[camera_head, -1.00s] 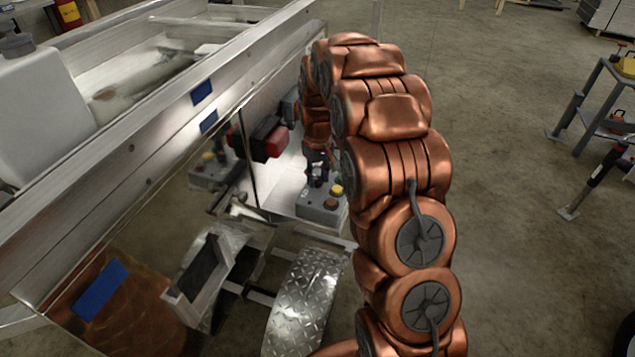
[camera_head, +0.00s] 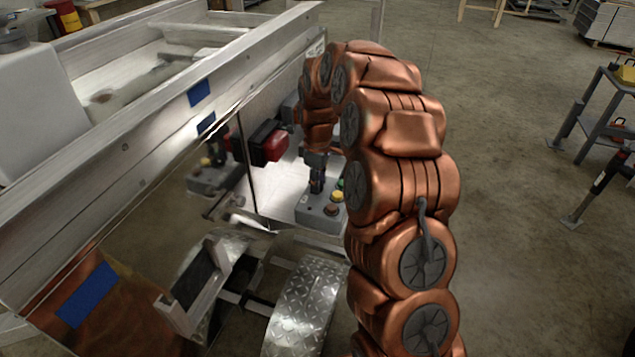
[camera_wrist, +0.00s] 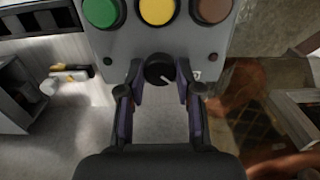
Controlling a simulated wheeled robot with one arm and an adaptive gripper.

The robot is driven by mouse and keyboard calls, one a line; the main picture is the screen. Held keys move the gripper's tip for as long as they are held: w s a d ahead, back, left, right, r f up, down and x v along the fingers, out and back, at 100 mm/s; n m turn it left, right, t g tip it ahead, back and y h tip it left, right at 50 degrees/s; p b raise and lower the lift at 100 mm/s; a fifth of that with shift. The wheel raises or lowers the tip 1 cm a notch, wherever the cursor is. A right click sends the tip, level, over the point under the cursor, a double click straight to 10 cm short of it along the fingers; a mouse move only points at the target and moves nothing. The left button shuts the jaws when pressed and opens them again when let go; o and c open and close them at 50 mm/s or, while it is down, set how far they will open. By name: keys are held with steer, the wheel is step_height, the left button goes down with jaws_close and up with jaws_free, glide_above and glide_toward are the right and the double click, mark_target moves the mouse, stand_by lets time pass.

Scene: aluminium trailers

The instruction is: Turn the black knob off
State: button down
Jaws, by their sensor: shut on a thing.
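The black knob (camera_wrist: 159,69) is on the face of a grey control box (camera_wrist: 212,45) in the wrist view, below a row of green, yellow and brown buttons. A white mark on the knob points to the lower right. My gripper (camera_wrist: 160,78) has one finger on each side of the knob and is shut on it. The knob is hard to make out there.
A grey stand (camera_head: 590,110) is at the right. Open floor (camera_head: 500,180) lies between.

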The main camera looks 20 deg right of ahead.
stand_by(0.5)
steer(key=c, duration=0.8)
jaws_free()
steer(key=shift+o, duration=0.2)
step_height(320, 180, up, 12)
